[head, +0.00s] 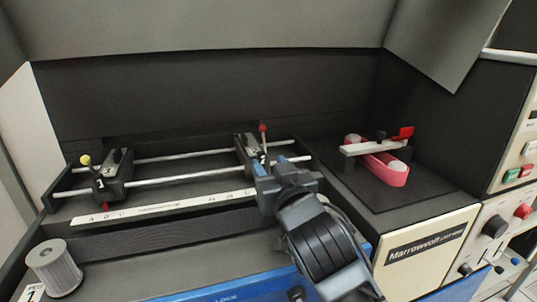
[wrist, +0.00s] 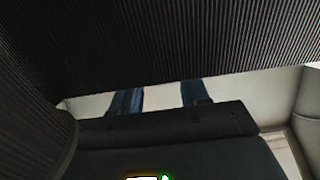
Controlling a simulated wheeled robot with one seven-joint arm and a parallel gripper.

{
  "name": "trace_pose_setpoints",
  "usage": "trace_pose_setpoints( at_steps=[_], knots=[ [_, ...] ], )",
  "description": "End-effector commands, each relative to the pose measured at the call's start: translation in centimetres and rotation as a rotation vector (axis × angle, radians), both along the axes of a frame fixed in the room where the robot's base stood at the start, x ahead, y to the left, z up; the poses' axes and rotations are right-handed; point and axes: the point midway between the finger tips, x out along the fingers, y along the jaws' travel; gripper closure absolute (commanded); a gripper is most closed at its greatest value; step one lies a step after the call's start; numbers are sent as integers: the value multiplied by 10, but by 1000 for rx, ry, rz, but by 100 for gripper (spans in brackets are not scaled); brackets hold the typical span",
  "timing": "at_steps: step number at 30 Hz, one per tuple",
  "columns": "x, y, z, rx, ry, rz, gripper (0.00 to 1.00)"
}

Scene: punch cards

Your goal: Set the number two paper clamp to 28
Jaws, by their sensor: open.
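The number two paper clamp (head: 247,150) is a dark block with a white "2" and a red-tipped lever (head: 262,134). It sits toward the right end of two metal rails (head: 195,177). My gripper (head: 271,171) is open, just in front of this clamp, and covers part of its lower front. I cannot tell whether they touch. In the wrist view, the blue fingers of my gripper (wrist: 160,95) stand apart; the clamp cannot be made out.
The number one clamp (head: 112,178) with a yellow knob sits at the rails' left end. A ribbed dark band (head: 165,237) runs from a grey roller (head: 53,268). A pink belt unit (head: 385,170) stands at right. A dark panel (head: 200,95) closes the back.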

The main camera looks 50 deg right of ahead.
Motion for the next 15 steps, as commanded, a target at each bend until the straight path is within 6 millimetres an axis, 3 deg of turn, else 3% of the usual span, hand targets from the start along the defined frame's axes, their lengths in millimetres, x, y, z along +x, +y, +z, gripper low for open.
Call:
trace_pose_setpoints(
  at_steps=[15],
  knots=[
    [55,-38,2,3,1,-4,55]
  ],
)
